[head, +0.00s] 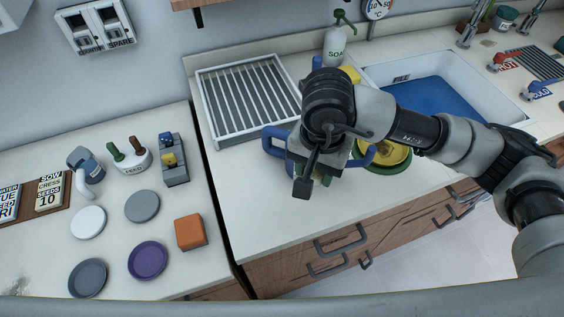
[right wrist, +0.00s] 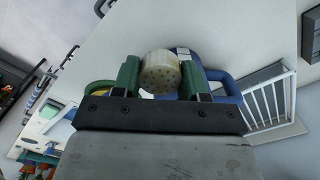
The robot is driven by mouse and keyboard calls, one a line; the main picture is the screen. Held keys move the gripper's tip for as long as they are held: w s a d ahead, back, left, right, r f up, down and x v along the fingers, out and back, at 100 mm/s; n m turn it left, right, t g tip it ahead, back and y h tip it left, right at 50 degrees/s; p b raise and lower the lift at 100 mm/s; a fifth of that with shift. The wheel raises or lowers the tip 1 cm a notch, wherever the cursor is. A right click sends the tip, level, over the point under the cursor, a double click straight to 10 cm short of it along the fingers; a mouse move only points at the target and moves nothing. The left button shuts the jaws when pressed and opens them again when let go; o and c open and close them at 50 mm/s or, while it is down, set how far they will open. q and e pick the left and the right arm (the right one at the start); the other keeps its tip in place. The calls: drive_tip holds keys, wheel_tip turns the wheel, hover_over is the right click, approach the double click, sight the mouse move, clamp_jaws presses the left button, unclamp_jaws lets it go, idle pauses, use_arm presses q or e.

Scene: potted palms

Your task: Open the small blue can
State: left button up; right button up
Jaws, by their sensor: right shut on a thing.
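My right gripper (head: 318,176) is over the counter beside the white rack. In the right wrist view its green fingers (right wrist: 158,78) are shut on a cream round piece (right wrist: 160,72) with small holes in its face. A blue object with a looped handle (head: 272,141) is partly hidden under the gripper; its blue loop shows in the right wrist view (right wrist: 227,86). I cannot tell whether the cream piece is joined to it. Another blue can (head: 90,166) with a pale looped part stands on the left counter. My left gripper is not in view.
A white slatted rack (head: 202,108) lies left of the gripper. A yellow-green dish (head: 396,154) and a sink (head: 470,72) are to the right. A soap bottle (head: 335,47) stands behind. Plates and an orange block (head: 190,232) sit on the left counter. The front counter is clear.

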drive_tip(key=p, duration=0.2)
approach(270, 184)
drive_tip(key=s+d, duration=0.2)
drive_tip(key=d, duration=0.1)
drive_tip(key=shift+s+d+f, duration=0.1)
drive_tip(key=shift+s+f, duration=0.1)
drive_tip(key=shift+s, duration=0.15)
drive_tip(key=w+a+f, duration=0.2)
drive_tip(key=a+f, duration=0.1)
drive_tip(key=shift+w+a, duration=0.15)
drive_tip(key=shift+w, duration=0.25)
wheel_tip(270, 184, down, 4)
drive_tip(key=shift+r+p, duration=0.2)
drive_tip(key=shift+p, duration=0.75)
drive_tip(key=shift+f, duration=0.2)
drive_tip(key=shift+f+b, duration=0.2)
drive_tip(key=shift+b, duration=0.1)
drive_tip(key=o, duration=1)
drive_tip(key=shift+r, duration=0.1)
